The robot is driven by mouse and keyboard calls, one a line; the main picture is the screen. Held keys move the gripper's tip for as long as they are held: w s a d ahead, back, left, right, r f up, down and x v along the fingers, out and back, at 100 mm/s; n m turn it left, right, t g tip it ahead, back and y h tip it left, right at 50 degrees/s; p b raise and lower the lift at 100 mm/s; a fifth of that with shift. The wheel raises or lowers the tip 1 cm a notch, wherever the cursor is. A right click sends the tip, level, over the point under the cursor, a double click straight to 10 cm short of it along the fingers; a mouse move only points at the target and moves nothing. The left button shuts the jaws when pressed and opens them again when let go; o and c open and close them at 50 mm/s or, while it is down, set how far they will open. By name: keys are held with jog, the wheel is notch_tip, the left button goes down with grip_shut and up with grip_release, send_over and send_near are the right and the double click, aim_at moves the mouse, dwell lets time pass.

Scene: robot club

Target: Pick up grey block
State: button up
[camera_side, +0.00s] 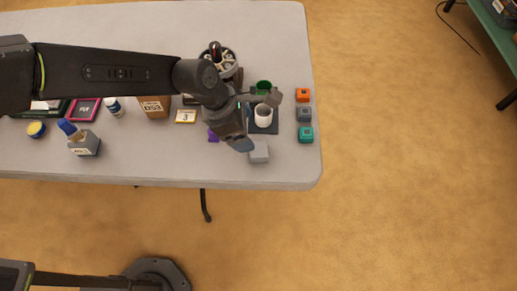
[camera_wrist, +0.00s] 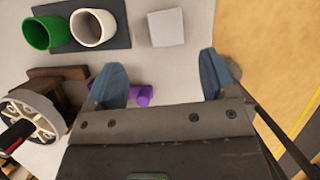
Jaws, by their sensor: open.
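A light grey block (camera_side: 259,152) sits on the table near its front edge, in front of the white cup. In the wrist view the grey block (camera_wrist: 166,27) lies near the top, ahead of the space between the fingertips. My gripper (camera_wrist: 162,70) is open, its two blue fingers apart with nothing between them. In the side view my gripper (camera_side: 258,121) hangs over the table just behind and left of the block, with one fingertip close to the block. I cannot tell its exact height.
A white cup (camera_side: 263,116) and a green cup (camera_side: 264,87) stand on a dark mat (camera_side: 267,128). A purple object (camera_wrist: 142,95) lies near the fingers. The table's front right corner is clear.

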aim_at(260, 148)
jog(key=x, duration=0.4)
jog(key=shift+f, duration=0.1)
jog(key=shift+s+x, duration=0.2)
jog(key=shift+x, duration=1.1)
jog(key=shift+s+x, duration=0.15)
jog(key=shift+x, duration=1.15)
jog(key=shift+d, duration=0.1)
jog(key=shift+c, duration=0.4)
jog(key=c, duration=1.2)
